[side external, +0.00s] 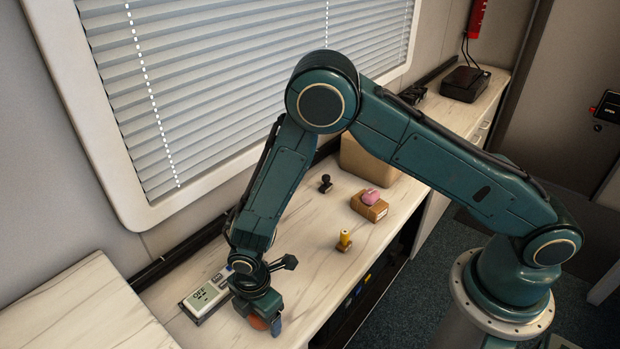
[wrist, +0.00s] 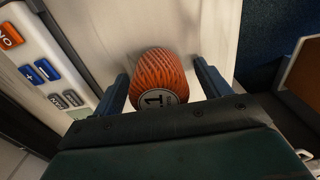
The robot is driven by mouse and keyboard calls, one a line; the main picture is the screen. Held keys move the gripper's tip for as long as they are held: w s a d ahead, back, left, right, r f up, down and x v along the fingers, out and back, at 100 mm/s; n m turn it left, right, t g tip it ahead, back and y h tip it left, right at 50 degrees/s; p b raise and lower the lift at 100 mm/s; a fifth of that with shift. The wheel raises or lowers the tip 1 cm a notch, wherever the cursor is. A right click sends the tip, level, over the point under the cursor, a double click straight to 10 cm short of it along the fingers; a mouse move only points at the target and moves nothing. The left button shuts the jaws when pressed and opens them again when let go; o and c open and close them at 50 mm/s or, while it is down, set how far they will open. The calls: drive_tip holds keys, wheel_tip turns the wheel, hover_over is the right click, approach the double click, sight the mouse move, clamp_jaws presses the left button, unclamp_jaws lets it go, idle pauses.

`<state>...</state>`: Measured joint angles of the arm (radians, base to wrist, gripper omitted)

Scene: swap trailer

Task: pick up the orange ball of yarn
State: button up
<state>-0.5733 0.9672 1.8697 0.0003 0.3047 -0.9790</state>
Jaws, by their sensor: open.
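The orange ball of yarn (wrist: 158,75) sits on the pale counter in the wrist view, with a round white label marked 1 on it. My gripper (wrist: 162,88) is open, with one finger on each side of the ball. A gap shows on the right side; on the left the finger is close, and I cannot tell if it touches. In the side view my gripper (side external: 262,325) is low over the counter, and only a small orange part of the ball (side external: 258,323) shows under it.
A device with an OFF display (side external: 207,296) lies just left of my gripper. A yellow-handled stamp (side external: 344,240), a dark stamp (side external: 326,184) and a pink item on a cardboard box (side external: 370,197) stand farther along the counter (side external: 300,265). The counter's front edge is close on the right.

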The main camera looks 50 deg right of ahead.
idle(0.4)
drive_tip(key=c, duration=1.1)
drive_tip(key=shift+o, duration=0.2)
drive_tip(key=shift+r, duration=0.15)
wheel_tip(320, 180, up, 20)
idle(0.4)
